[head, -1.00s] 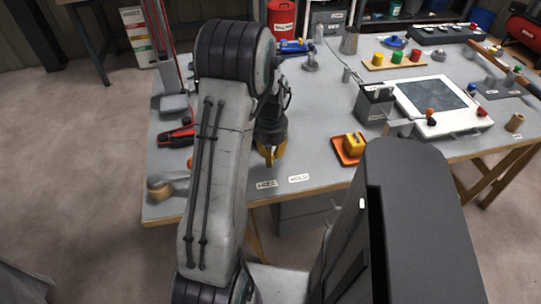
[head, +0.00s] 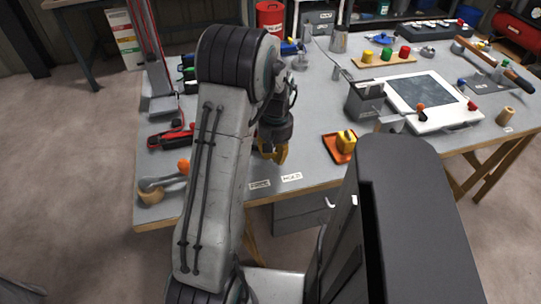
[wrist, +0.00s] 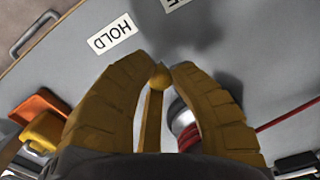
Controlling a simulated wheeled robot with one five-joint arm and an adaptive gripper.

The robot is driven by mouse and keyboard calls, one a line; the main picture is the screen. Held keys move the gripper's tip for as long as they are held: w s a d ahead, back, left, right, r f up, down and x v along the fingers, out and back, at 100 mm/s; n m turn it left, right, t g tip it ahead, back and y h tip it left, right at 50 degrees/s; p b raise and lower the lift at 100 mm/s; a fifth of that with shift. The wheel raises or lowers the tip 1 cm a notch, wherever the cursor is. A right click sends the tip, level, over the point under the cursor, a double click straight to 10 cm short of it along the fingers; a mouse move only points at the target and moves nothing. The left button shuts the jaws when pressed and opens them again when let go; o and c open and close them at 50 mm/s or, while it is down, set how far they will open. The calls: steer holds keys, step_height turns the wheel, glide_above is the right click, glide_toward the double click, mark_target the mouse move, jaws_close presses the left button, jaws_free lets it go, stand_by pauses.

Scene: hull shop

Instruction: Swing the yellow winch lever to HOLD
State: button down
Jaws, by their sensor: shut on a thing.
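My gripper (head: 272,153) is over the front part of the workbench, with its yellow fingers closed around the yellow winch lever. In the wrist view the lever's round knob (wrist: 160,77) sits between the fingertips of my gripper (wrist: 160,70), and its bar runs back between the fingers. The winch drum (wrist: 184,128), with red rope, is partly hidden behind the right finger. The HOLD label (head: 291,177) lies on the front edge, right of a second label (head: 260,184). HOLD (wrist: 112,33) is also ahead and left of the fingertips in the wrist view. The lever is hidden in the head view.
A grey box (head: 364,101) and a white-framed panel (head: 450,123) are farther right. A red tool (head: 165,138) lies left. Bare bench top surrounds the labels.

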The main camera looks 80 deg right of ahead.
steer(key=shift+s+d+f+n, duration=0.15)
steer(key=shift+s+n, duration=0.15)
steer(key=shift+n, duration=0.4)
steer(key=shift+s+d+r+n, duration=0.15)
steer(key=shift+s+n, duration=0.1)
steer(key=shift+n, duration=0.45)
steer(key=shift+f, duration=0.1)
steer(key=c, duration=1.1)
jaws_free()
steer(key=shift+d, duration=0.15)
step_height(320, 180, up, 12)
